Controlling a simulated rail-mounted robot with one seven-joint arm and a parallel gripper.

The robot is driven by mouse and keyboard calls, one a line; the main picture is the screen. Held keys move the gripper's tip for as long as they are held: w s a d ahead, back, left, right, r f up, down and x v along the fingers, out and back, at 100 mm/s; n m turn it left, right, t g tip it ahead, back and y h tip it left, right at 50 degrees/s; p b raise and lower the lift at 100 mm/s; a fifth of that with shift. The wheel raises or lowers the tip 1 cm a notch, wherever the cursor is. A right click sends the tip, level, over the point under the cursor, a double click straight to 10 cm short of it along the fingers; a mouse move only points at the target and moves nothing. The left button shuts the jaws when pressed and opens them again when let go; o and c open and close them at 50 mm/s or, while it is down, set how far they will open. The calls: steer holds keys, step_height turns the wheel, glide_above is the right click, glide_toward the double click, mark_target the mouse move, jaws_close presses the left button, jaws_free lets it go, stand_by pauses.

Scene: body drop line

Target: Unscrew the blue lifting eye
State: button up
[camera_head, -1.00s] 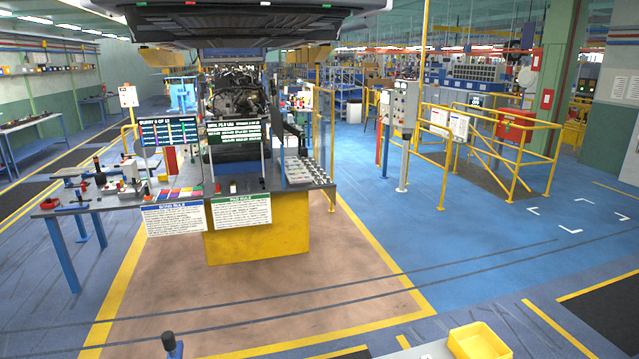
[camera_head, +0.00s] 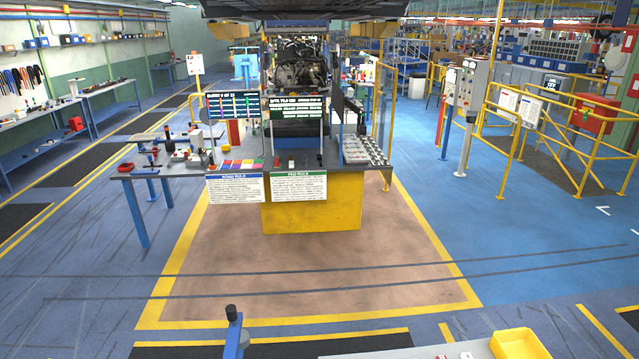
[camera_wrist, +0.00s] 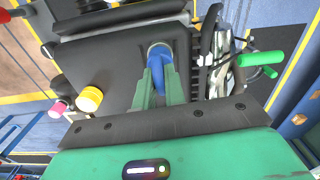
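The blue lifting eye (camera_wrist: 157,55) shows in the wrist view, at the top centre, against a dark grey block or plate (camera_wrist: 118,68). A pale round rim shows at its far end. My gripper (camera_wrist: 161,72) has two green fingers, one on each side of the blue piece, and they appear closed on it. The lower part of the eye is hidden between the fingers. I cannot tell from this angle whether its thread is in its seat. The head view shows neither my gripper nor the lifting eye clearly.
In the wrist view, a yellow knob (camera_wrist: 89,99) and a pink knob (camera_wrist: 58,108) are at left, a green handle (camera_wrist: 262,58) at right. The head view shows a workbench (camera_head: 248,178), an engine (camera_head: 298,70), yellow railings (camera_head: 560,125), a yellow bin (camera_head: 520,345) and clear floor between.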

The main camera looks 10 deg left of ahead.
steer(key=shift+o, duration=0.4)
steer(key=shift+d+f, duration=0.25)
steer(key=shift+f, duration=0.35)
steer(key=shift+w+a+r, duration=0.1)
steer(key=shift+w, duration=0.15)
steer(key=shift+s, duration=0.1)
steer(key=shift+r, duration=0.3)
steer(key=r, duration=0.8)
steer(key=shift+a+r, duration=0.1)
steer(key=shift+a, duration=0.1)
